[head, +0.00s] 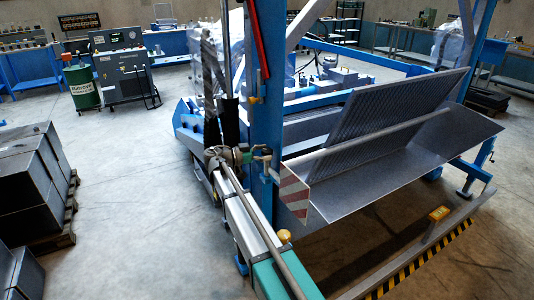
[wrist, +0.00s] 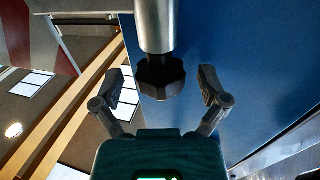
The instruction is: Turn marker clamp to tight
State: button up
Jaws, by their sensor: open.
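The marker clamp shows in the wrist view as a dark lobed knob (wrist: 160,80) on the end of a grey metal cylinder (wrist: 156,25). My gripper (wrist: 162,88) is open, with one finger to the left and one to the right of the knob. Gaps show between the knob and both fingers, so it is not gripped. In the head view, my gripper (head: 262,157) is small and close to the blue upright post (head: 268,95). The knob cannot be made out clearly there, and its tightness cannot be told.
A red-and-white striped plate (head: 293,193) hangs right of the post, beside a large sloped metal tray (head: 420,150). A yellow-black striped edge (head: 420,262) runs along the floor. Dark stacked blocks (head: 30,170) stand at left. Open floor (head: 120,200) lies between.

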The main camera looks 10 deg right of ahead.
jog(key=a, duration=1.1)
jog(key=shift+s+a, duration=0.2)
jog(key=shift+s, duration=0.2)
